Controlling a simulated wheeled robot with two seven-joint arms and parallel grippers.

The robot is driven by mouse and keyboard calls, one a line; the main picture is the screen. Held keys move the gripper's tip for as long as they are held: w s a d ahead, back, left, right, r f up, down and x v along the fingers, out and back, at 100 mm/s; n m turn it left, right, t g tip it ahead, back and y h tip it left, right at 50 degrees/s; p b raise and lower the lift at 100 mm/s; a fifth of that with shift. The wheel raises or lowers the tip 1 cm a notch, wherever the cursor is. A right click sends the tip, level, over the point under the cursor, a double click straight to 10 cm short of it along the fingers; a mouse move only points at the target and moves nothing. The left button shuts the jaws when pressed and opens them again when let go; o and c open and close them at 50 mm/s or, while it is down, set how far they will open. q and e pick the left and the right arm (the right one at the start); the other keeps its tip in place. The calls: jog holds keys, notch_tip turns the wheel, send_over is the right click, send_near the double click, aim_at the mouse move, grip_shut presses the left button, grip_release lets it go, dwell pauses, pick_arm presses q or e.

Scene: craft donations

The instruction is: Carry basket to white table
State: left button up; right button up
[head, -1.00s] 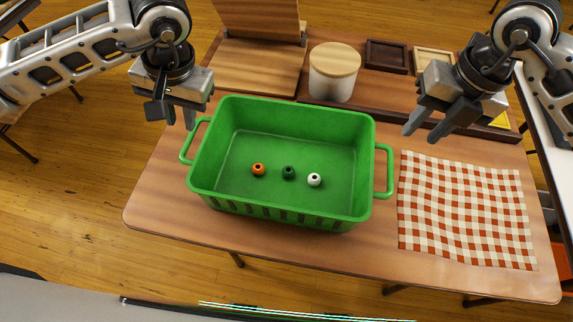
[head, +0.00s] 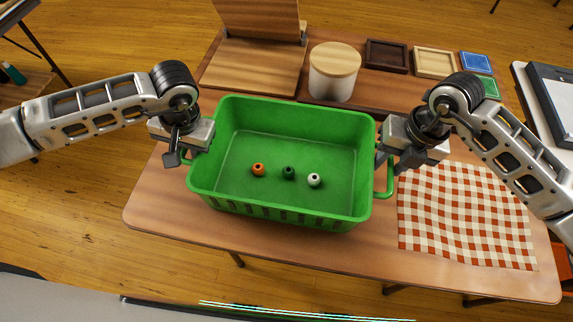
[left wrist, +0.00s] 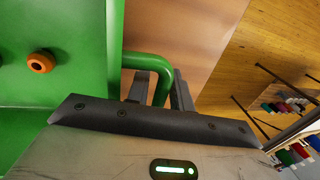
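The green basket (head: 280,212) stands upright on the wooden table (head: 165,205). An orange bead (head: 258,170), a dark green bead (head: 289,172) and a white bead (head: 314,180) lie inside it. My left gripper (head: 181,158) is at its left handle. In the left wrist view the open fingers (left wrist: 163,90) are on either side of the green handle (left wrist: 152,62); contact is unclear. My right gripper (head: 392,162) is open at the right handle (head: 384,188), whose upper part it hides. A white table (head: 530,100) shows at the right edge.
A checkered cloth (head: 465,215) lies right of the basket. A lidded white canister (head: 334,72), a hinged wooden board (head: 255,65) and small trays (head: 387,56) stand behind it. A dark-framed board (head: 556,95) lies on the white table. Wood floor shows at left.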

pick_arm(q)
grip_shut()
pick_arm(e)
jog(key=c, duration=0.5)
grip_shut()
pick_arm(q)
jog(key=shift+r, duration=0.1)
pick_arm(e)
jog(key=shift+r, duration=0.1)
